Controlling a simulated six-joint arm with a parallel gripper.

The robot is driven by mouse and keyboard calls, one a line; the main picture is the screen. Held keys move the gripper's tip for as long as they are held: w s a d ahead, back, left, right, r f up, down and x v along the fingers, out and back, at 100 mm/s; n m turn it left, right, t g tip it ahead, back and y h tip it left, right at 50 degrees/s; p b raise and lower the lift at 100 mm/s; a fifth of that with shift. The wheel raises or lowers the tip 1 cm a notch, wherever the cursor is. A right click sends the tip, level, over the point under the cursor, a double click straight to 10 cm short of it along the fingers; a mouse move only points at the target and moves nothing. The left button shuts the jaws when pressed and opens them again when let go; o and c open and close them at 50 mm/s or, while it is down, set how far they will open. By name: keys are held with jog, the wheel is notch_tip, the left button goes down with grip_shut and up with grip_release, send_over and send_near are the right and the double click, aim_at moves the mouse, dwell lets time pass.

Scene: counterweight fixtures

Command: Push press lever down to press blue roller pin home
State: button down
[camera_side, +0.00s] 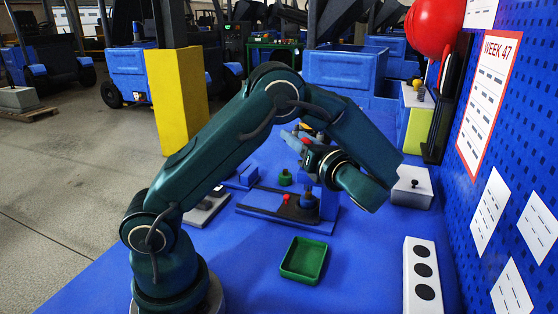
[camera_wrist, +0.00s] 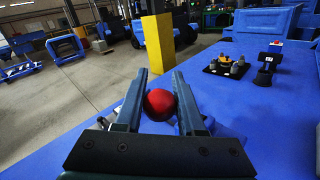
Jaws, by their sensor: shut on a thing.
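My gripper (camera_side: 298,141) is above the press fixture in the side view. In the wrist view its two fingers (camera_wrist: 160,84) stand on either side of a red ball knob (camera_wrist: 160,104), which looks like the press lever's knob, and are shut on it. The lever's shaft is mostly hidden by my gripper. The press fixture (camera_side: 262,211) has a blue base on the blue table. A dark upright piece with a brownish part (camera_side: 308,198) stands at its right end, under my gripper. I cannot make out the blue roller pin for certain.
A small red piece (camera_side: 286,198) and a green knob (camera_side: 285,178) are by the fixture. A green tray (camera_side: 292,273) sits in front. A white block with black discs (camera_side: 410,296) and a white box (camera_side: 412,193) are at right. A yellow post (camera_side: 177,100) stands behind.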

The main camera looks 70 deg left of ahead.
jog(key=s+d+f, duration=0.3)
jog(key=f, duration=0.2)
jog(key=shift+s+f, duration=0.2)
jog(key=shift+f, duration=0.05)
jog(key=c, duration=0.5)
grip_release()
jog(key=shift+w, duration=0.1)
jog(key=d+f, duration=0.2)
jog(key=d, duration=0.1)
jog(key=w+d+f, duration=0.1)
jog(key=d, duration=0.1)
dwell(0.6)
jog(key=d, duration=0.5)
